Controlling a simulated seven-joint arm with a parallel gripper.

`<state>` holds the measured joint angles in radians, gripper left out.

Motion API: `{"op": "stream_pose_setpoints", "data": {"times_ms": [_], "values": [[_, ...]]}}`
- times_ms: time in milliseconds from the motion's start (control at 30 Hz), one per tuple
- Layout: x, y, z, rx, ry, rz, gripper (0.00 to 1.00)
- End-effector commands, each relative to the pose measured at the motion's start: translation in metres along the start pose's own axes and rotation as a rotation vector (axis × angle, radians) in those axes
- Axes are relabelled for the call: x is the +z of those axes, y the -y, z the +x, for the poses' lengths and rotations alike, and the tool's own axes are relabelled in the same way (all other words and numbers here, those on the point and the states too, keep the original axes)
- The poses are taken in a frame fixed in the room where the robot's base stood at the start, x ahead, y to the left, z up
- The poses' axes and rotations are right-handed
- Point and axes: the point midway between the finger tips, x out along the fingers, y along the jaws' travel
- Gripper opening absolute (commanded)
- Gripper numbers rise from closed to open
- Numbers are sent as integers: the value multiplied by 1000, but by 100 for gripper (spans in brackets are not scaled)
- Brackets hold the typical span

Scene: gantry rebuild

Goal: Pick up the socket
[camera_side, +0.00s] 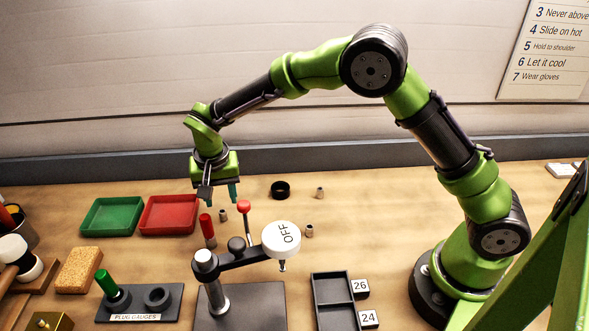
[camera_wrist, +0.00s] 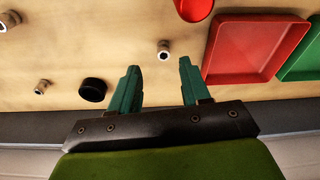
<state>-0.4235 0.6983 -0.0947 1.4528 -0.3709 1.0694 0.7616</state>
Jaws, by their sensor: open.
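Three small grey-tan sockets stand on the wooden bench. One socket (camera_side: 223,215) is close to my gripper (camera_side: 219,194); in the wrist view this socket (camera_wrist: 164,51) shows just beyond the gap between the fingertips (camera_wrist: 160,68). A second socket (camera_side: 319,193) stands to the right at the back, and it also shows in the wrist view (camera_wrist: 42,87). A third socket (camera_side: 309,231) is nearer the front, at the wrist view's left edge (camera_wrist: 8,21). My gripper is open and empty above the bench, pointing down, with its green fingers apart.
A red tray (camera_side: 170,230) and a green tray (camera_side: 110,230) lie left of my gripper. A black ring (camera_side: 280,190) lies right.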

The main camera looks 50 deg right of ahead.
Motion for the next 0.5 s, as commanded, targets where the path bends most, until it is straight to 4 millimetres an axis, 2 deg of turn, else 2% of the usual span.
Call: {"op": "stream_pose_setpoints", "data": {"times_ms": [167,400,500], "values": [[0,1,13,1,2,0,47],[-1,4,48,1,2,0,47],[-1,5,55,0,1,0,47]]}}
